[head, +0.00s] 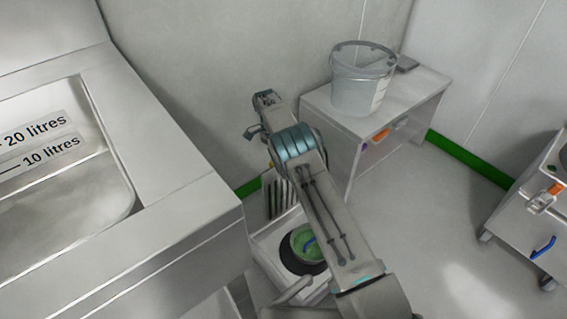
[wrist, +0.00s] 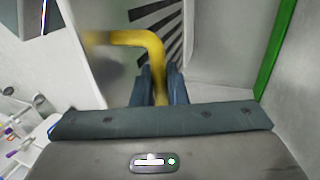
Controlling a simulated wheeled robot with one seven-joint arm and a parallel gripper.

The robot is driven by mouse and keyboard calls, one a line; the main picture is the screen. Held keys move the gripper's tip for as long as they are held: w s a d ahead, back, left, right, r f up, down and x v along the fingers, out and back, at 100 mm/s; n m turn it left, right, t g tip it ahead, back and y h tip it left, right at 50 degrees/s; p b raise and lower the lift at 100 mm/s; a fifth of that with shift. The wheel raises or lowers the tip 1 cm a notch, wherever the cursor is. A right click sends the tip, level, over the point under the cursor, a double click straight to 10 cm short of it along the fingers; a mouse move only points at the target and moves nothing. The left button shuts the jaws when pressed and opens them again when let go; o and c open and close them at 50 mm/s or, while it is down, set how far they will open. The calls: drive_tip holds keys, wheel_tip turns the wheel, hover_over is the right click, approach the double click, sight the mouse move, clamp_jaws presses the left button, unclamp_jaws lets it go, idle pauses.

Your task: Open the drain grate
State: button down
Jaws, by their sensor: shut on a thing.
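The drain grate shows as a slatted metal panel (head: 278,196) beyond the white tray, partly covered by my arm in the head view. In the wrist view its dark slats (wrist: 172,32) are at the top middle. A yellow bent handle (wrist: 128,38) runs in front of the slats. My gripper (wrist: 158,78) is shut on the handle's lower leg, which passes between the two dark fingers. My fingers are hidden behind the arm in the head view. I cannot tell how far the grate is tilted.
A white tray with a dark ring and green bowl (head: 307,243) lies below my arm. A steel tank (head: 190,225) stands close on the left. A bench (head: 405,95) with a clear bucket (head: 362,85) is behind. A cart (head: 540,215) is at right. Open floor lies between bench and cart.

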drive_tip(key=shift+w+a+f, duration=0.25)
drive_tip(key=shift+w+a, duration=0.05)
drive_tip(key=shift+w, duration=0.35)
drive_tip(key=c, duration=1.5)
unclamp_jaws()
drive_tip(key=shift+w+d, duration=0.1)
drive_tip(key=shift+d, duration=0.05)
drive_tip(key=shift+o, duration=0.2)
drive_tip(key=p+v, duration=0.3)
drive_tip(key=v, duration=0.4)
drive_tip(key=shift+r, duration=0.35)
